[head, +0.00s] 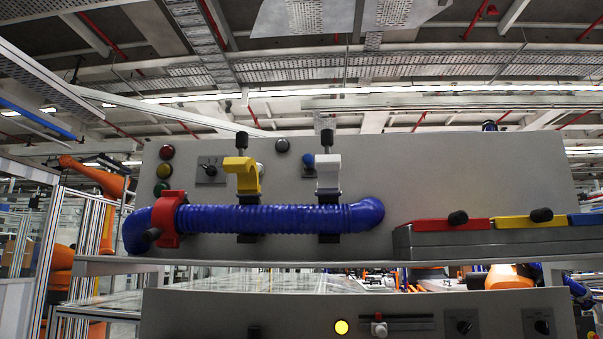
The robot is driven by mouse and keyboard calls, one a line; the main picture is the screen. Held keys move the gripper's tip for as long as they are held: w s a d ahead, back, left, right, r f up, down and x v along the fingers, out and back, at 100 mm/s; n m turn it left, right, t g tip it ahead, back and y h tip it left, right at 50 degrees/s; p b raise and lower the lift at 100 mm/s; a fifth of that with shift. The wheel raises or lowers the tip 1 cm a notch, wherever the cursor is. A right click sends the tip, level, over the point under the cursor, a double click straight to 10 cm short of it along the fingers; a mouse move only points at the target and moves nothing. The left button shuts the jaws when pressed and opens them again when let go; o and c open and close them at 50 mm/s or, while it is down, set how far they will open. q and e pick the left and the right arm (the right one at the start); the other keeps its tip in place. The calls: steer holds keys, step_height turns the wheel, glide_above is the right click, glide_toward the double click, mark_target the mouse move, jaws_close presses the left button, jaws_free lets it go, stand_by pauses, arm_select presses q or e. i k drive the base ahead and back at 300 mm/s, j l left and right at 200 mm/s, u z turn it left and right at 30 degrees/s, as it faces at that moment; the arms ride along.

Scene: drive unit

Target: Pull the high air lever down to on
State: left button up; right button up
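A grey upright panel (450,165) fills the middle of the head view. A yellow lever-like part (243,172) with a black knob on top stands upright above a ribbed blue hose (280,218). A similar white part (328,172), also with a black knob on top, stands upright to its right. A red clamp-like part (168,219) sits around the hose's left end, its black knob pointing left and down. No label shows which of these is the high air lever. Neither of my grippers is in view.
A grey box (500,241) with red, yellow and blue lids is at right. Red, yellow and green lamps (163,171) are on the panel's left. A lower panel (230,309) carries a lit yellow lamp (341,327), a slider (379,328) and dials. The space before the panel looks clear.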

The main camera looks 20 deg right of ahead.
mark_target(308, 158)
steer(key=i+j+z, duration=0.1)
steer(key=j, duration=0.3)
steer(key=i+j+z, duration=0.15)
steer(key=j, duration=0.25)
steer(key=i+j+z, duration=0.1)
steer(key=j, duration=0.3)
steer(key=i, duration=0.1)
